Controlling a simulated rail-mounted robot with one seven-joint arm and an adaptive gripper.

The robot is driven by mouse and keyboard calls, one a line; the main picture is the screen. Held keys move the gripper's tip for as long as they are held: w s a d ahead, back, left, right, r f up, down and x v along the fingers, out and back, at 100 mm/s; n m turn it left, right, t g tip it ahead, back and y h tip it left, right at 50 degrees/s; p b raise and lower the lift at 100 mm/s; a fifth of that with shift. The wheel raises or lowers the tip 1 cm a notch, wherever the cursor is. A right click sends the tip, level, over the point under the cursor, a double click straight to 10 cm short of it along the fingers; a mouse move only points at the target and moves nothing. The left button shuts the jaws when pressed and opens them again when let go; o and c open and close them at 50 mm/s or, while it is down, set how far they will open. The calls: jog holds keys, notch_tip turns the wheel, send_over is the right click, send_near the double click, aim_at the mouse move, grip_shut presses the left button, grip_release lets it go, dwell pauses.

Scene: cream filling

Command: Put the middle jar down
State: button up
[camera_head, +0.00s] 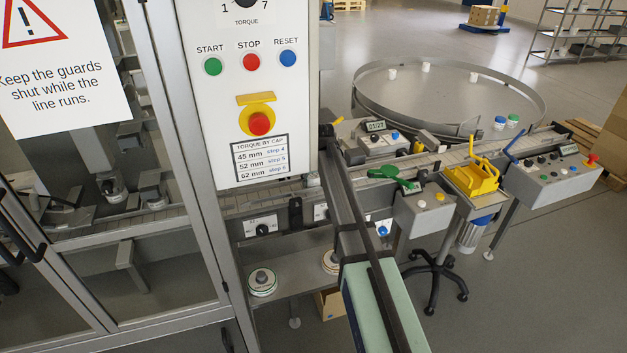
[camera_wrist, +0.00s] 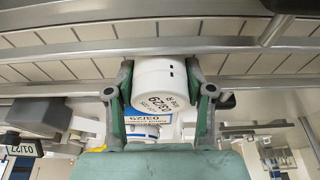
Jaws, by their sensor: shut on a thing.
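In the wrist view, my gripper (camera_wrist: 160,90) is shut on a white jar (camera_wrist: 165,78), with its two green-padded fingers on either side. Dark date-like print shows on the jar's near face. Directly below it in the picture is a blue and white printed part (camera_wrist: 143,131); I cannot tell whether it belongs to this jar or to another. The conveyor (camera_wrist: 80,64) with its rails runs behind the jar; contact between jar and belt cannot be told. In the head view, the held jar cannot be made out.
In the head view, a guarded cabinet with a control panel (camera_head: 250,90) stands at left. The conveyor continues right past a yellow fixture (camera_head: 472,177) and a grey control box (camera_head: 553,178). A round table (camera_head: 450,90) behind carries several small jars.

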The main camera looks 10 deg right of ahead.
jog(key=shift+f, duration=0.15)
jog(key=o, duration=1.3)
jog(key=b+v, duration=0.2)
jog(key=v, duration=1)
jog(key=shift+r+b, duration=0.2)
jog(key=shift+b, duration=0.1)
